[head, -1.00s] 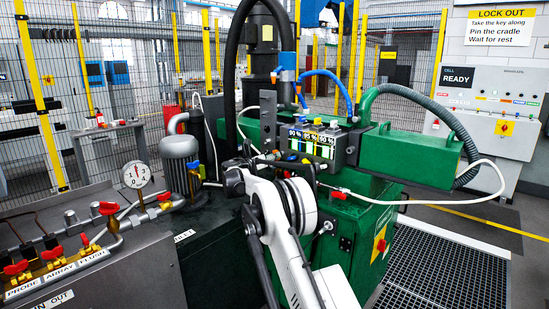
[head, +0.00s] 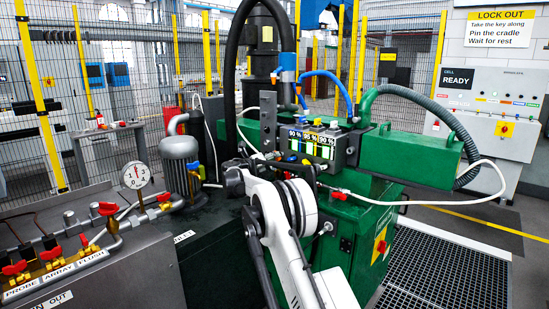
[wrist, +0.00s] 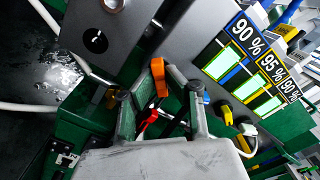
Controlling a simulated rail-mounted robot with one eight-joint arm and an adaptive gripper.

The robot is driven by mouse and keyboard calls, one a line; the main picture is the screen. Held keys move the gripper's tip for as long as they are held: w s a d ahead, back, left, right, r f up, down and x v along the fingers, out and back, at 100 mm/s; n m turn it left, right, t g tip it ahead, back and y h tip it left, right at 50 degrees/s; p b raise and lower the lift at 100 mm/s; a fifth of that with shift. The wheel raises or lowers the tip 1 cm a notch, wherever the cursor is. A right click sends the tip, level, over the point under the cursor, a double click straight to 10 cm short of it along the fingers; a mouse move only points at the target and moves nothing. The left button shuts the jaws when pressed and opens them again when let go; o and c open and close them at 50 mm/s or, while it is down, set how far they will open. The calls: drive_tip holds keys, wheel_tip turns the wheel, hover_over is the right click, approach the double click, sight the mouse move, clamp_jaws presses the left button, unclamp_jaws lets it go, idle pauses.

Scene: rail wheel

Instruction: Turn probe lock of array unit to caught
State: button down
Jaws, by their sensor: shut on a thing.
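In the wrist view my gripper (wrist: 162,72) points at the grey panel of the green array machine. Its two fingers close in from both sides on an orange lever (wrist: 160,82), and they are shut on it. No label for this lever can be read, so I cannot confirm from the picture that it is the probe lock. A red handle (wrist: 149,119) shows between the fingers, nearer the palm. In the head view my white arm reaches the machine, and its own links hide the lever and fingertips.
Display strips (wrist: 239,60) reading 90 %, 95 % and 90 % sit right of the gripper. Blue and yellow connectors (wrist: 226,113) lie below them. A white hose (head: 420,203) loops around the machine's front. Red-handled valves (head: 52,255) and a gauge (head: 136,175) stand at left.

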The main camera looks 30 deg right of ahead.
drive_tip(key=n, duration=0.4)
drive_tip(key=shift+n+b, duration=0.3)
drive_tip(key=c, duration=1.6)
unclamp_jaws()
drive_tip(key=shift+c, duration=0.2)
drive_tip(key=b+v, duration=0.1)
drive_tip(key=v, duration=0.6)
drive_tip(key=shift+s, duration=0.1)
